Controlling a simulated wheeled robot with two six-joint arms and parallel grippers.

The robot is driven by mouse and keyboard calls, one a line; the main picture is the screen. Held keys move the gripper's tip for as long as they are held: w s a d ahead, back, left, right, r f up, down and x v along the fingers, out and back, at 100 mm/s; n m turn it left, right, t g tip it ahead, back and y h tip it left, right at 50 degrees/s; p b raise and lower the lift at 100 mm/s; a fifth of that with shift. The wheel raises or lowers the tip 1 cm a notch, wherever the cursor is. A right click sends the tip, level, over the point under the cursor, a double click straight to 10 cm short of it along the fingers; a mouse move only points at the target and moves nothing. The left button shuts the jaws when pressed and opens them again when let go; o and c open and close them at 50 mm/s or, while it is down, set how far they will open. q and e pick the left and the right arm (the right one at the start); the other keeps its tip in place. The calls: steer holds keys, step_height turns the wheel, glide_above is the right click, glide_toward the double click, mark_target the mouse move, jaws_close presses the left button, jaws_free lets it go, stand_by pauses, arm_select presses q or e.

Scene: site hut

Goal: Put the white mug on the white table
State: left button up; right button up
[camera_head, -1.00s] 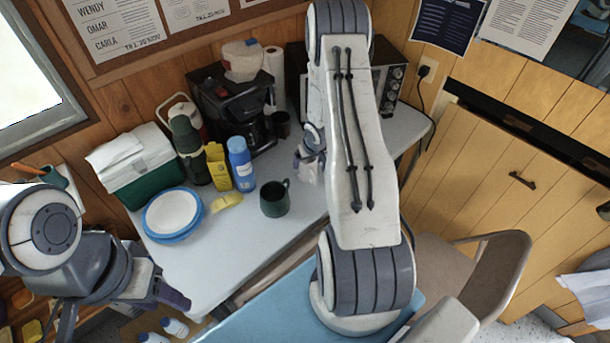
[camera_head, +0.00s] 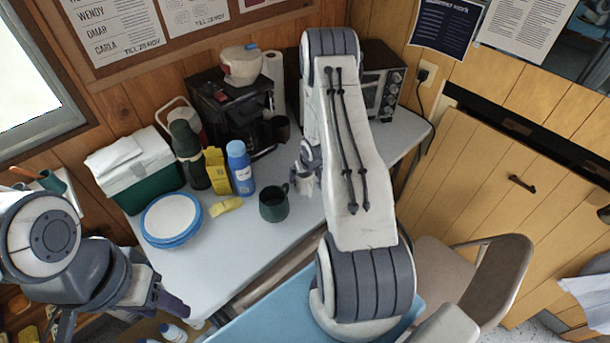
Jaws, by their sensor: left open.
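The white table (camera_head: 215,262) stands against the wood wall with several things on it. No white mug can be clearly made out. My right arm rises across the middle of the view, and its wrist and gripper (camera_head: 304,172) are partly hidden behind it, over the table's right part. A small pale shape there may be part of the gripper or something in it; I cannot tell. My left gripper (camera_head: 172,300) is open at the lower left, by the table's front left edge, with nothing seen in it.
A dark green mug (camera_head: 273,203), yellow sponge (camera_head: 226,205), blue bottle (camera_head: 240,168), yellow carton (camera_head: 217,171) and plates in a blue-rimmed stack (camera_head: 171,218) are on the table. Behind are a green cooler (camera_head: 150,190), coffee maker (camera_head: 232,112) and oven (camera_head: 382,85). The front table top is clear.

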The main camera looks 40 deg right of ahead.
steer(key=p+v, duration=0.1)
steer(key=v, duration=1.1)
steer(key=s+a+r+n, duration=0.1)
steer(key=a+r+n, duration=0.1)
steer(key=a+r, duration=0.45)
steer(key=s+a+r+n+g, duration=0.1)
steer(key=a+r, duration=0.2)
steer(key=a, duration=0.6)
steer(key=s+a+r+n, duration=0.1)
steer(key=a+r+n, duration=0.1)
steer(key=a+r, duration=0.35)
steer(key=s+a+r+n+g+y, duration=0.1)
steer(key=s+a+r+n, duration=0.2)
steer(key=s+a, duration=0.4)
steer(key=s+a+r+n+g+y, duration=0.1)
steer(key=s+a+r+n+g, duration=0.1)
steer(key=s+a, duration=0.5)
steer(key=s+n, duration=0.1)
steer(key=s, duration=0.5)
steer(key=shift+s+a+r, duration=0.15)
steer(key=shift+a+r, duration=0.15)
steer(key=shift+r, duration=0.1)
